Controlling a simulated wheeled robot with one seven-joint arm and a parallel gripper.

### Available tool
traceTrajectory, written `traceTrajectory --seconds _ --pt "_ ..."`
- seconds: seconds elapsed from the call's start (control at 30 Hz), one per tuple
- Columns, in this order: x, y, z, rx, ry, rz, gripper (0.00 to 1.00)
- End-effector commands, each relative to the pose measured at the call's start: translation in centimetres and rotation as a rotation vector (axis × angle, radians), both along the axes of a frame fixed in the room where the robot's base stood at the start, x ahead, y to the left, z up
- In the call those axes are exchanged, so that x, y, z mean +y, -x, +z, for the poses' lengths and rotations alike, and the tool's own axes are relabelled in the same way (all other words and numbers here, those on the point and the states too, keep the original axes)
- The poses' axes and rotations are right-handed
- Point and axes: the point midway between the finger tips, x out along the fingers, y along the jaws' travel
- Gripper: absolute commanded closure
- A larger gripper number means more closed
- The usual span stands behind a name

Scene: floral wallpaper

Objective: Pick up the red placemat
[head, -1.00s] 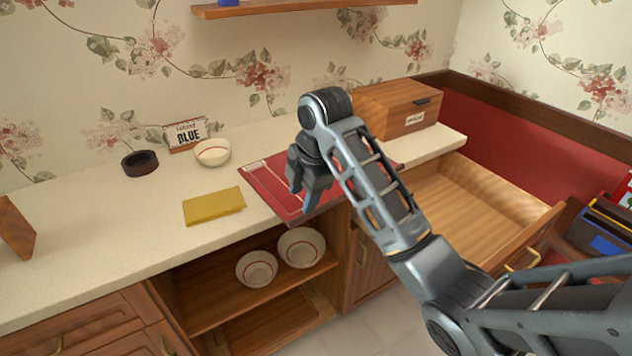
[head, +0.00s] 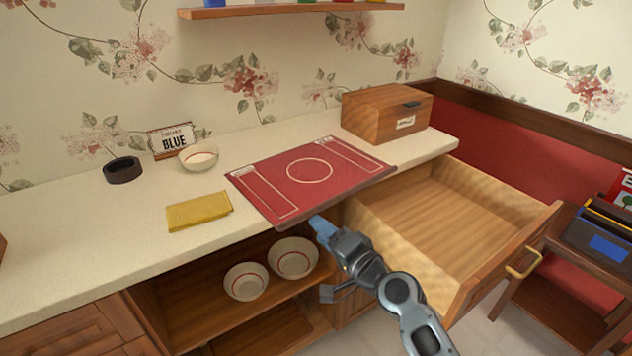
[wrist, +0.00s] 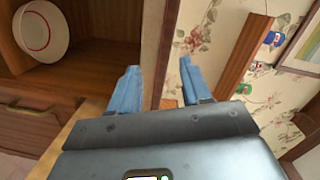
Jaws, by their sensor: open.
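The red placemat (head: 309,185) lies flat on the cream counter, with pale line markings and a circle. Its front edge reaches the counter's front edge and seems to stick out slightly past it. My gripper (head: 324,260) is open and empty, just in front of that edge, with one blue fingertip near the edge's height and the other finger lower down. In the wrist view my gripper (wrist: 158,88) shows two spread blue fingers, with a thin edge-on strip in line with the gap. I cannot tell whether that strip is the placemat.
An open drawer (head: 455,215) juts out right of my gripper. Bowls (head: 294,258) stand on the open shelf below. A wooden box (head: 388,112) stands behind the placemat. A yellow cloth (head: 198,212), a bowl (head: 198,158) and a sign (head: 173,141) are to its left.

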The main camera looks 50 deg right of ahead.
Motion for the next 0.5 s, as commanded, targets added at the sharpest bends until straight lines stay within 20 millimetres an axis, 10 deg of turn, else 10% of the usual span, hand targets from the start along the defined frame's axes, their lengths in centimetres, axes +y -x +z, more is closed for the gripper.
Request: traceTrajectory --seconds 0.2,0.5 --pt "-5.3 1.6 -0.3 -0.155 -0.268 -0.16 0.52" --pt "-6.7 -0.8 0.1 -0.169 -0.29 -0.169 0.52"
